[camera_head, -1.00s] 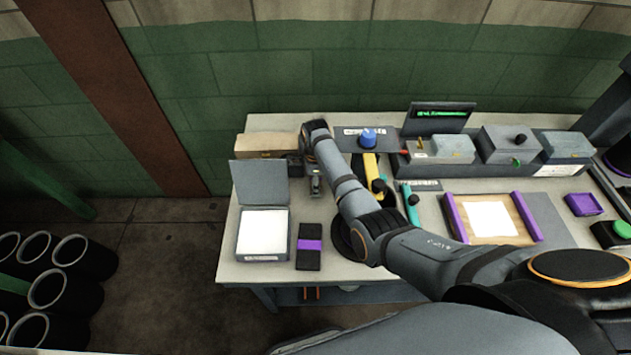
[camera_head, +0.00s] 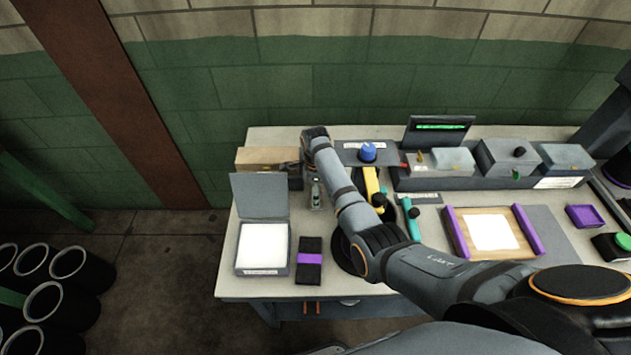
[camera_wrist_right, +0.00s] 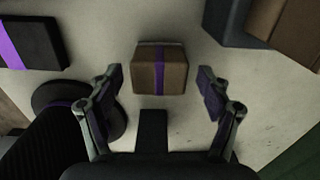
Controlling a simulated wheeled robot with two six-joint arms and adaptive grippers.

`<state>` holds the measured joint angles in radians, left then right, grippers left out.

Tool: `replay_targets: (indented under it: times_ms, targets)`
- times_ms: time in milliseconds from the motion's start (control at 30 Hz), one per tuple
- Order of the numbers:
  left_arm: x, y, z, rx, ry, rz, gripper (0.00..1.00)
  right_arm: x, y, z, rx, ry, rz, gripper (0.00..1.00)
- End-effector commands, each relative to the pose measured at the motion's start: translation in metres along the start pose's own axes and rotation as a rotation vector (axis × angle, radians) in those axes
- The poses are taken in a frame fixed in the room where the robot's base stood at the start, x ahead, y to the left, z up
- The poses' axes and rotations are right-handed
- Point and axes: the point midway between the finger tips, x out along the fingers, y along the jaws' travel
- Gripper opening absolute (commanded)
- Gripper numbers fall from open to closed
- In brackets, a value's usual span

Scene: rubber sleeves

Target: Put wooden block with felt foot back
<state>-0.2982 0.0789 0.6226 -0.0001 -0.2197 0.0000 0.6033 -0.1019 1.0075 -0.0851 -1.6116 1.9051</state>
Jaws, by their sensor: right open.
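In the right wrist view a small brown wooden block (camera_wrist_right: 172,72) with a purple stripe across it sits on the pale bench top. A thin greyish edge shows along its far side; I cannot tell whether this is felt. My right gripper (camera_wrist_right: 160,84) is open, with one finger on each side of the block and a clear gap on both sides. In the head view my right gripper (camera_head: 316,192) is near the back left of the bench. I cannot make out the block there, as my arm covers that area. My left gripper is not in view.
An open grey case (camera_head: 263,271) with a white inside and a black block with a purple band (camera_head: 309,258) lie at the front left. A wooden box (camera_head: 262,158) stands behind. A wooden board with purple rails (camera_head: 461,233) lies right of my arm.

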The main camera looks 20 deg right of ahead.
Motion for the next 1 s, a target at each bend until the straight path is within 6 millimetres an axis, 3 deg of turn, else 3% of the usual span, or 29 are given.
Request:
replay_targets:
  times_ms: [200,400,600,1000]
  targets:
    - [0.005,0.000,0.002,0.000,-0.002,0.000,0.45,-0.054,-0.001,0.001,0.000,-0.002,-0.004,0.78]
    - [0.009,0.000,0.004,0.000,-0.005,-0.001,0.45,-0.089,-0.001,0.000,0.000,-0.001,-0.002,0.78]
    - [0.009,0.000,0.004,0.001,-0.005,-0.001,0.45,-0.099,0.000,0.000,0.000,0.000,0.001,0.78]
    - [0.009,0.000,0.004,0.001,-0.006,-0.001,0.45,-0.099,0.000,0.000,0.000,0.000,0.001,0.78]
